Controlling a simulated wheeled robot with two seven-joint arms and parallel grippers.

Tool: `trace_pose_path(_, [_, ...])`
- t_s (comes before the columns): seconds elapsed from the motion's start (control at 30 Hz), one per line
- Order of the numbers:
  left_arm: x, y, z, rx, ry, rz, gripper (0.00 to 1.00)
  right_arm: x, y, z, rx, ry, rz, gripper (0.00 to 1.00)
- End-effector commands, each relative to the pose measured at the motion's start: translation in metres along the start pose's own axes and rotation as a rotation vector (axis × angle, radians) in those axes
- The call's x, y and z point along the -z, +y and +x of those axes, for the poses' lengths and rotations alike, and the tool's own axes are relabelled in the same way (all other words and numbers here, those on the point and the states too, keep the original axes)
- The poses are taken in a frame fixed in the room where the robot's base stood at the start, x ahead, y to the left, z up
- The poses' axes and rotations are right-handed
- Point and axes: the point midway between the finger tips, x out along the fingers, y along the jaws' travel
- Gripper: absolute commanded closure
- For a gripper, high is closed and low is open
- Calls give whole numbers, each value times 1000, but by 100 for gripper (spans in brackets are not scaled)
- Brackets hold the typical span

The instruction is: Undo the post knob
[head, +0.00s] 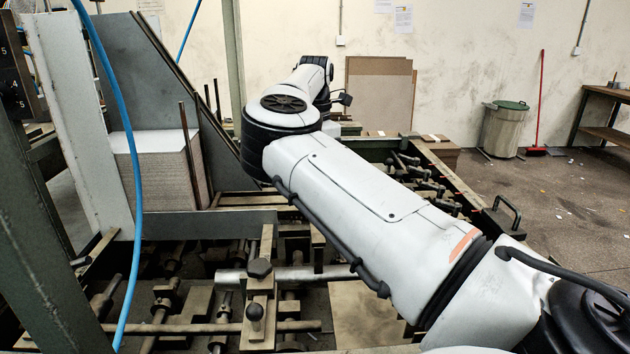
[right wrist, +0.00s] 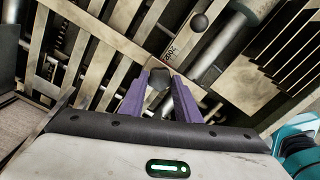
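In the right wrist view a dark, faceted knob (right wrist: 158,79) stands between the two purple fingers of my right gripper (right wrist: 159,75). The fingers are apart, one on each side of the knob, with narrow gaps that show; I cannot tell whether they touch it. A black ball knob (right wrist: 198,22) stands farther off on the frame. In the head view my right arm reaches far over the machine, and its gripper is hidden. There, a black faceted knob (head: 260,268) and a ball knob (head: 255,312) sit on a metal block. My left gripper is not in view.
A stack of greyboard (head: 158,165) stands at the left behind a tall plate (head: 80,110). A blue hose (head: 137,180) hangs in front. Rods and bars crowd the machine bed. A bin (head: 503,128) and red broom (head: 540,110) stand by the wall; the floor at right is mostly clear.

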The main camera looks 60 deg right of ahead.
Motion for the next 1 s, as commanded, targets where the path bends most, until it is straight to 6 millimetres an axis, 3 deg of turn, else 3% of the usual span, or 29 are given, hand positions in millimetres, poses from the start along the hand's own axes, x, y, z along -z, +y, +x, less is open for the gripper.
trace_pose_path(0.47, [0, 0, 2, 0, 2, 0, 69, 0, 0, 0, -1, 0, -82, 93])
trace_pose_path(1.0, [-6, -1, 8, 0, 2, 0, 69, -1, 0, 0, -2, -1, -542, 93])
